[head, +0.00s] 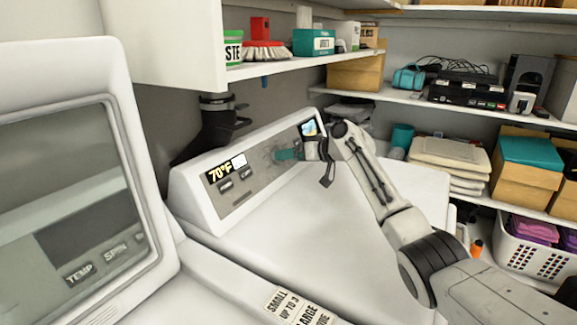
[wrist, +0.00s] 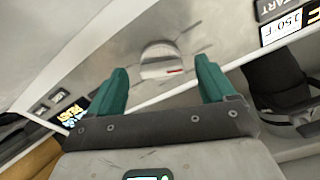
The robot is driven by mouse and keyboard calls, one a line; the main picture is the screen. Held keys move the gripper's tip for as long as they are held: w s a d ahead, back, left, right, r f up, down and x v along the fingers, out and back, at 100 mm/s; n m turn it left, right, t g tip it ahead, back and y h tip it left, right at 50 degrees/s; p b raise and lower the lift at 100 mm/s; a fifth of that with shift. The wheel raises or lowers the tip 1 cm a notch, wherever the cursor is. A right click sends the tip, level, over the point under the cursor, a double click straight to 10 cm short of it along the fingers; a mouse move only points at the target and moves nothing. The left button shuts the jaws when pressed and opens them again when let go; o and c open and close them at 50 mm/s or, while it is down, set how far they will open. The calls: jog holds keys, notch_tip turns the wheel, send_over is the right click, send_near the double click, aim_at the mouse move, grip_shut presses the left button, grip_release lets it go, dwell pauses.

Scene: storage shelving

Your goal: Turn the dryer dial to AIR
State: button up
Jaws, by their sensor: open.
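The dryer dial (wrist: 160,58) is a round pale knob with a small red mark, on the grey control panel of the white dryer (head: 262,225). In the wrist view it lies between the two teal fingers of my gripper (wrist: 160,66), which are spread apart with a gap on each side of it. In the head view my gripper (head: 287,154) is at the panel and hides the dial. I cannot read an AIR label or tell which setting the red mark points to.
A shelf (head: 305,66) with boxes and a brush (head: 264,50) hangs above. A second machine (head: 75,180) stands at the left. The dryer top is clear.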

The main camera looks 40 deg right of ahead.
jog(key=shift+b+x, duration=0.5)
jog(key=shift+x, duration=0.25)
jog(key=c, duration=1.1)
